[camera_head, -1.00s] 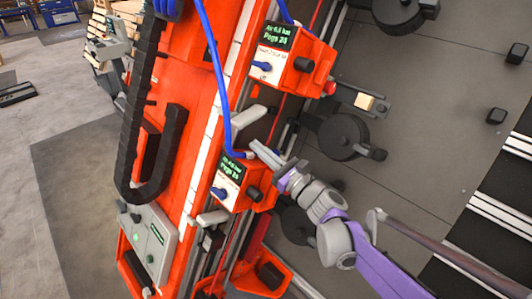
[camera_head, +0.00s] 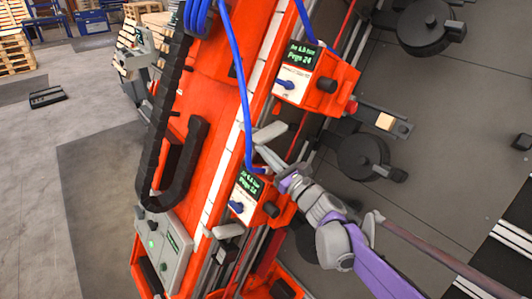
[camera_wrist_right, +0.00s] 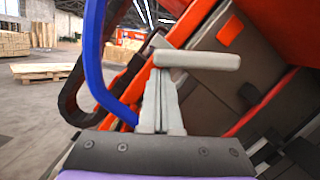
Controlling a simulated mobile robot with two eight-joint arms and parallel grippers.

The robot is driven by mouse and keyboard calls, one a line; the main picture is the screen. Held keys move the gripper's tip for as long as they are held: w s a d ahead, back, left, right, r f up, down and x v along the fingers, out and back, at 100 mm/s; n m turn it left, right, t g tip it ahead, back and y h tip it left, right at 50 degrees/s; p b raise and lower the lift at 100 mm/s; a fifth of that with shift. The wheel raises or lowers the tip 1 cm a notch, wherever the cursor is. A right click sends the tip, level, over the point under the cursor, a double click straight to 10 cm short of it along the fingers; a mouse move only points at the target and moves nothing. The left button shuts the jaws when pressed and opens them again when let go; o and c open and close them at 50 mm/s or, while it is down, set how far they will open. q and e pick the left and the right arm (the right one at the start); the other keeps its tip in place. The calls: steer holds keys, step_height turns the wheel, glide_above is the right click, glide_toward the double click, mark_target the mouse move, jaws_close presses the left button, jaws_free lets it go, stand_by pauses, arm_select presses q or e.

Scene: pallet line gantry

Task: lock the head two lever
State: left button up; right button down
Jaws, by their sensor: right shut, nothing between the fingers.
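A pale grey lever bar (camera_head: 270,131) sticks out from the gantry below the upper orange head box (camera_head: 328,86). It shows large in the right wrist view (camera_wrist_right: 197,60), just beyond my fingertips. A second pale lever (camera_head: 228,230) sits below the lower orange head box (camera_head: 271,212). I cannot tell from the labels which head is two. My right gripper (camera_head: 266,156) is shut and empty beside the upper lever, above the lower box; its fingers (camera_wrist_right: 161,108) point at the lever. Whether they touch it I cannot tell. My left gripper is out of view.
A blue hose (camera_head: 243,90) runs down close to my right gripper and along the left in the wrist view. A black cable chain (camera_head: 157,130) hangs on the orange gantry. Dark round rollers (camera_head: 363,157) stand to the right. A grey control panel (camera_head: 163,240) is lower left.

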steer(key=shift+a+r+m, duration=0.1)
steer(key=shift+r+m, duration=0.15)
steer(key=shift+m, duration=0.25)
steer(key=shift+s+a+r+m+t+h+p, duration=0.15)
steer(key=shift+r+m+t+h+p, duration=0.2)
steer(key=shift+r+m, duration=0.5)
step_height(320, 180, up, 3)
steer(key=m+p, duration=0.1)
steer(key=m, duration=0.1)
steer(key=m+h, duration=0.1)
steer(key=m, duration=0.1)
steer(key=shift+f+m+t+h+p, duration=0.1)
steer(key=shift+m+t+h+p, duration=0.15)
steer(key=shift+p, duration=0.15)
steer(key=shift+s, duration=0.1)
